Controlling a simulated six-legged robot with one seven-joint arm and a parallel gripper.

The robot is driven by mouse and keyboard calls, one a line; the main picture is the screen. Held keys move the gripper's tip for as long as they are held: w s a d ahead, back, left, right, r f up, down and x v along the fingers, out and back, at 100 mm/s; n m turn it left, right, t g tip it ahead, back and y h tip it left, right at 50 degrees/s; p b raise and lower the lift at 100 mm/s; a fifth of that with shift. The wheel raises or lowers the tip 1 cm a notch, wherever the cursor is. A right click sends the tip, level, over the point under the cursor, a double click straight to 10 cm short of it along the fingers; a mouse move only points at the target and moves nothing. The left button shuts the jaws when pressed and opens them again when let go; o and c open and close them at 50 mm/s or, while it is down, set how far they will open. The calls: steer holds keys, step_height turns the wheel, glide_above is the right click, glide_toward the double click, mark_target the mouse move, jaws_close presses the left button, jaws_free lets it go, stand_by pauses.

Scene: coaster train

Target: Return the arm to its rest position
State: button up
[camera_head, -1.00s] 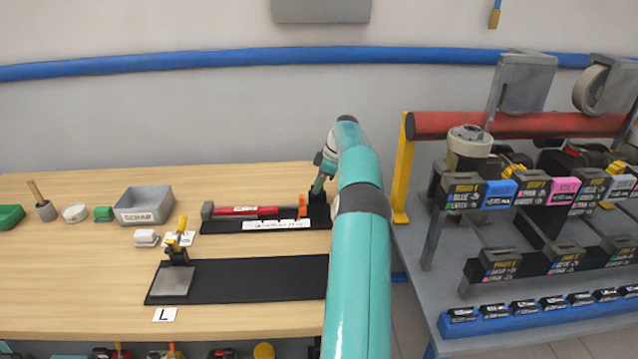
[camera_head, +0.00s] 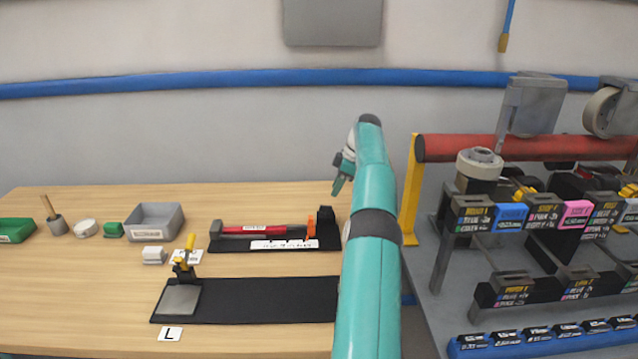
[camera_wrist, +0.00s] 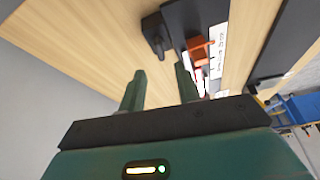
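My teal arm (camera_head: 368,280) rises in the middle of the head view, between the wooden table and the grey rack. My gripper (camera_head: 338,188) hangs at the arm's upper left, above the table's right end. In the wrist view my gripper (camera_wrist: 160,85) shows two green fingers spread apart with nothing between them. Beyond them lies the black tool holder (camera_wrist: 180,20) with an orange piece (camera_wrist: 199,47). The same black holder (camera_head: 225,246) shows in the head view with a red bar (camera_head: 255,230) on it, apart from the gripper.
The wooden table (camera_head: 70,300) carries a grey bin (camera_head: 155,220), a black mat (camera_head: 265,300) with a yellow-handled clamp (camera_head: 188,252), and small items at left. The grey rack (camera_head: 445,260) with labelled blocks and a red roller (camera_head: 465,148) stands close on the arm's right.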

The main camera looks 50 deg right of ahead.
steer(key=w+a+r+h, duration=0.1)
steer(key=w+a+r, duration=0.35)
steer(key=a, duration=0.45)
steer(key=w+a+r, duration=0.4)
steer(key=a+r, duration=0.2)
steer(key=a, duration=0.3)
steer(key=s+a+r+m+h, duration=0.1)
steer(key=a+r, duration=0.2)
steer(key=a, duration=0.6)
steer(key=s+a+r+m, duration=0.1)
steer(key=a+r, duration=0.2)
steer(key=a, duration=0.7)
steer(key=s+a+m+h, duration=0.1)
steer(key=s+a+m, duration=0.1)
steer(key=s+a, duration=1.2)
steer(key=s+a+f+m+t, duration=0.1)
steer(key=s+a+f+m, duration=0.1)
steer(key=s+a+f, duration=0.6)
steer(key=s+f, duration=0.1)
steer(key=s, duration=0.2)
steer(key=shift+s+a+t+y, duration=0.2)
steer(key=shift+a+t+y, duration=0.1)
steer(key=shift+a+t, duration=0.1)
